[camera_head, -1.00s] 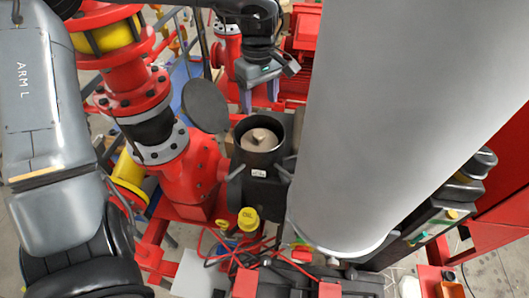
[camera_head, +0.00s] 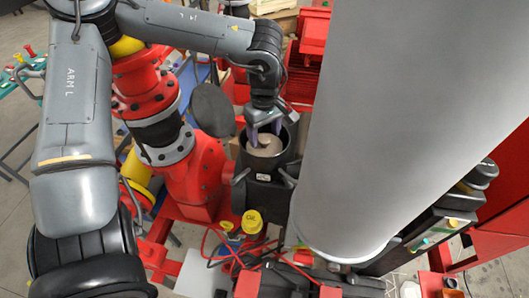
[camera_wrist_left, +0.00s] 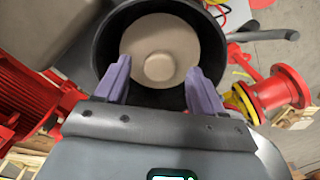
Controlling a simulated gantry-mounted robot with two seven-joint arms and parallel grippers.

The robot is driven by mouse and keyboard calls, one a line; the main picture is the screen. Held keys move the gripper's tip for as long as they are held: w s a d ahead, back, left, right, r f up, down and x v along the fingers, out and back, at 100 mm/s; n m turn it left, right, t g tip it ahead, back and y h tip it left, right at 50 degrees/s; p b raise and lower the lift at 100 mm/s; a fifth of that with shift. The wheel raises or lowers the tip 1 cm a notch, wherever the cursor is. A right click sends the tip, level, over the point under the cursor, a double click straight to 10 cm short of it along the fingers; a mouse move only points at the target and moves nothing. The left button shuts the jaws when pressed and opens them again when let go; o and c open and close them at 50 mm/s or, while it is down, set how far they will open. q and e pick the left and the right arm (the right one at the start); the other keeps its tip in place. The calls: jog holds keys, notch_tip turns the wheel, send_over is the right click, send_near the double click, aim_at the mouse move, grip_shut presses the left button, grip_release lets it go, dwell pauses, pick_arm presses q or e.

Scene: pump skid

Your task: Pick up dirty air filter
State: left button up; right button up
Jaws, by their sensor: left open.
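The dirty air filter (camera_head: 265,146) is a round brown-beige disc with a raised central knob, sitting inside a black cylindrical housing (camera_head: 265,180). In the left wrist view the filter (camera_wrist_left: 160,66) lies inside the housing's dark rim (camera_wrist_left: 112,28). My left gripper (camera_head: 265,134) is at the mouth of the housing, above the filter. Its two purple fingers are open, on either side of the near part of the filter in the wrist view (camera_wrist_left: 160,82). Nothing is held between them. My right gripper is not in view.
A dark round lid (camera_head: 212,110) stands open left of the housing. Red pump pipework (camera_head: 195,175) is at the left. A yellow oil cap (camera_head: 252,221) and red cables are in front. A large grey cylinder (camera_head: 400,110) blocks the right side.

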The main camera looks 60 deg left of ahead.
pick_arm(q)
jog(key=shift+f, duration=0.3)
jog(key=shift+c, duration=0.5)
grip_shut()
jog(key=shift+r, duration=0.15)
